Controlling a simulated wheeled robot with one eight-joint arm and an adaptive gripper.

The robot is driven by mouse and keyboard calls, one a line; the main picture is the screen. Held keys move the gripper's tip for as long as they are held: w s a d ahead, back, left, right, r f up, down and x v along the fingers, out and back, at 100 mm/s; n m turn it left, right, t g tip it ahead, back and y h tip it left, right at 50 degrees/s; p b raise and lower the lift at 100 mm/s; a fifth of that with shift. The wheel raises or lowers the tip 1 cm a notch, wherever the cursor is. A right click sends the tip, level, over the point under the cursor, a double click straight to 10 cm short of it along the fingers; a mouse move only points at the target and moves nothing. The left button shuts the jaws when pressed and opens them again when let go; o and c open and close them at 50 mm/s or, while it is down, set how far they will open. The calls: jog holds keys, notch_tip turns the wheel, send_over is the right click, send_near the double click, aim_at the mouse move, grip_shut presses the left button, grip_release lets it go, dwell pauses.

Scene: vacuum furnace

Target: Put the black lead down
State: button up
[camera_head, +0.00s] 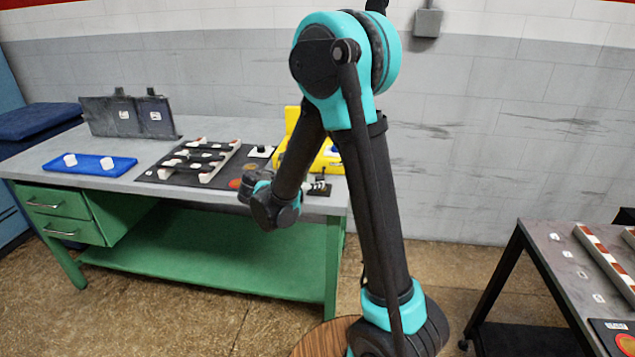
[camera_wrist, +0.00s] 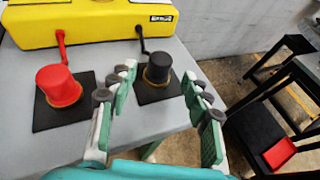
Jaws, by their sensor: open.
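The black lead (camera_wrist: 158,70) has a thick black cap with a tan ring near its base. In the wrist view it stands upright on a dark square pad (camera_wrist: 172,91), its thin cable running back to the yellow unit (camera_wrist: 90,21). My gripper (camera_wrist: 160,77) is open, with one finger on each side of the black cap and gaps visible on both sides. The red lead (camera_wrist: 58,85) stands on another dark pad (camera_wrist: 42,118) to the left. In the head view my arm partly hides the yellow unit (camera_head: 328,160), and the black lead cannot be made out.
The grey-topped green bench (camera_head: 75,150) also holds a blue tray (camera_head: 90,172), a dark board with striped rails (camera_head: 190,160) and dark panels (camera_head: 125,115). A second table (camera_head: 565,265) stands at the right. The bench edge lies close to the black lead's pad.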

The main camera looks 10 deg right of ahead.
jog(key=v, duration=0.6)
jog(key=s+d+f+m+g+y, duration=0.4)
jog(key=s+d+f+m, duration=0.2)
jog(key=s+d+m, duration=0.45)
jog(key=s+d+f+m+g+y, duration=0.1)
jog(key=s+f+m+y, duration=0.4)
jog(key=s+m, duration=0.7)
jog(key=m, duration=0.4)
jog(key=shift+d+f+y, duration=0.2)
jog(key=shift+y, duration=0.1)
jog(key=shift+m, duration=0.25)
jog(key=shift+c, duration=0.4)
